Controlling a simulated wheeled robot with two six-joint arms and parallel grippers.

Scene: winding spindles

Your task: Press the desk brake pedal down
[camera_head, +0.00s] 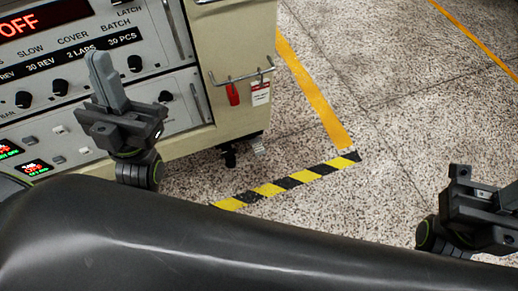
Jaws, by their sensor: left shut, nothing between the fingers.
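My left gripper (104,66) points up in front of the cabinet's control panel, to the left of and well above that plate. Its fingers are shut together with nothing between them. My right gripper (478,186) is at the right edge, partly cut off, over bare floor and far from the plate. Its finger opening is unclear.
Yellow-black tape (290,180) and an orange line (315,95) mark the speckled floor. Floor right of the cabinet is clear.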

